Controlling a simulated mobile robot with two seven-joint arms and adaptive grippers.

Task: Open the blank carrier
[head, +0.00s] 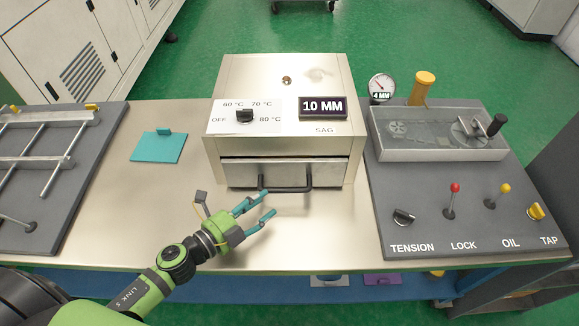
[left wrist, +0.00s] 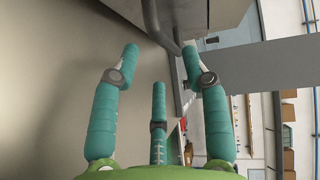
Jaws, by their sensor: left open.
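A steel box oven (head: 283,95) stands in the middle of the bench, with a dial and a "10 MM" sag display on its sloped panel. Its front panel (head: 280,173) is shut and carries a dark bar handle (head: 286,190). No label says which part is the blank carrier. My left gripper (head: 269,204) is open and empty just in front of the handle, its fingers pointing at it. In the left wrist view the fingers (left wrist: 160,50) are spread, and the grey handle (left wrist: 158,25) shows beyond them, near the right fingertip. Contact cannot be told.
A dark board with a metal rail frame (head: 45,150) lies at left. A teal plate (head: 158,147) lies on the bench beside the oven. At right, a dark panel (head: 440,213) bears knobs, levers, a gauge and a clear-covered tray (head: 437,140). Bench right of my gripper is clear.

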